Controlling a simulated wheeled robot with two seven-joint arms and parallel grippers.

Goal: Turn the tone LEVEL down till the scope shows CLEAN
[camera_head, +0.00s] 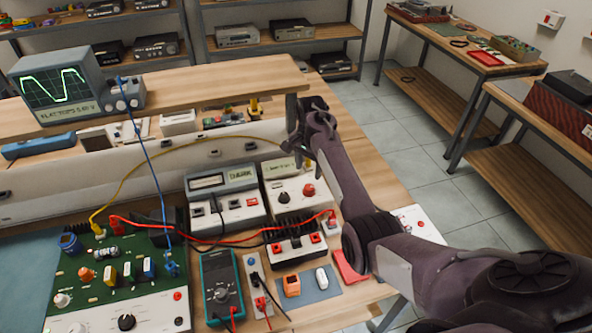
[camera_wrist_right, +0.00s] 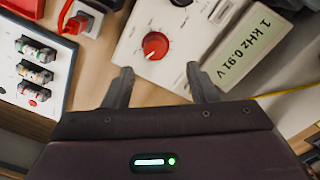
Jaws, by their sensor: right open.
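The tone box (camera_head: 284,198) stands on the bench with a red knob (camera_head: 308,190). In the right wrist view its display (camera_wrist_right: 262,45) reads 1 kHz 0.91 V, and the red knob (camera_wrist_right: 155,45) sits just beyond my fingertips. My right gripper (camera_wrist_right: 160,73) is open and empty, its fingers apart on the knob's near side, not closed on it. The head view shows the right gripper (camera_head: 303,160) above the box, partly hiding its display. The scope (camera_head: 75,85) shows a green wave with flattened tops; its label appears to read FLATTOPS. My left gripper is not in view.
A grey meter box (camera_head: 222,197) stands left of the tone box. A black heatsink unit with red leads (camera_head: 297,245) is in front. A green circuit board (camera_head: 120,270) is at left. A yellow cable (camera_head: 190,142) runs across behind.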

